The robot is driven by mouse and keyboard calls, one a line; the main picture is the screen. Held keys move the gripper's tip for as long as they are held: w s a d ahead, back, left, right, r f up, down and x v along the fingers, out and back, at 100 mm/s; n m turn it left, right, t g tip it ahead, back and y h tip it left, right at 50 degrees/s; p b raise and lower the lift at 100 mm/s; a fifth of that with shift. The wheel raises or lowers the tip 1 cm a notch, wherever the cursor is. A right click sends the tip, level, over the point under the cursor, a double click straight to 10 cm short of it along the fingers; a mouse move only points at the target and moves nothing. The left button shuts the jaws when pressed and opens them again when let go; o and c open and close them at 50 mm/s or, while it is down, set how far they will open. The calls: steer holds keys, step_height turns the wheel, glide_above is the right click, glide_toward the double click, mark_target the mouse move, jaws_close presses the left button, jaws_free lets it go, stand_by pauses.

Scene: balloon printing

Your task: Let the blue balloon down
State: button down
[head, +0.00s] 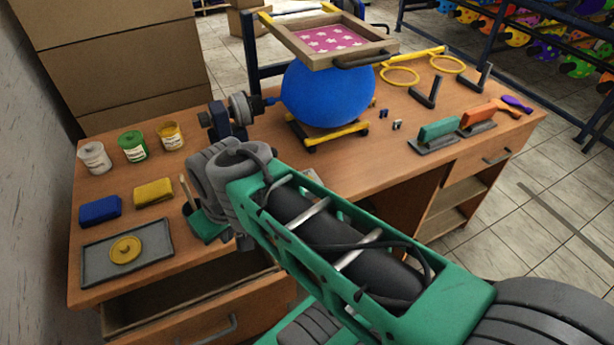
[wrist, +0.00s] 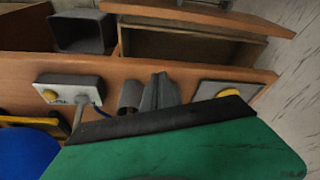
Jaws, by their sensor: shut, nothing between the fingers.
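The round blue balloon (head: 328,95) looks fully swollen in the head view. It sits on a low yellow stand (head: 350,130), under a wooden screen frame (head: 382,50) with a pink star print. At its left is a grey inflating device (head: 232,112). In the wrist view the balloon (wrist: 22,155) shows at the lower left. A pale box with a yellow button (wrist: 68,90) and a blue cable sits on the bench. My gripper (wrist: 157,76) is shut and empty, right of this box and apart from it. My arm hides the box in the head view.
A grey tray with a yellow disc (head: 125,250) lies at the bench's left, near an open drawer (head: 185,295). Paint jars (head: 132,146), a blue sponge (head: 100,209) and a yellow sponge (head: 153,192) stand nearby. Squeegees (head: 438,134) lie at the right.

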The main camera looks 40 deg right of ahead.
steer(key=w+d+r+n+p, duration=0.3)
steer(key=w+d, duration=0.1)
steer(key=d, duration=0.1)
step_height(320, 180, up, 3)
steer(key=n+t+y+p, duration=0.45)
steer(key=n+p, duration=0.25)
steer(key=n, duration=0.3)
glide_above(312, 180)
steer(key=shift+f+t+h, duration=0.15)
steer(key=shift+t+h, duration=0.1)
steer(key=shift+h, duration=0.2)
step_height(312, 180, down, 8)
steer(key=b, duration=0.4)
steer(key=shift+f+b, duration=0.15)
steer(key=shift+b, duration=0.2)
steer(key=shift+f+b, duration=0.3)
steer(key=shift+b, duration=0.05)
steer(key=shift+f+b, duration=0.4)
steer(key=shift+b, duration=0.35)
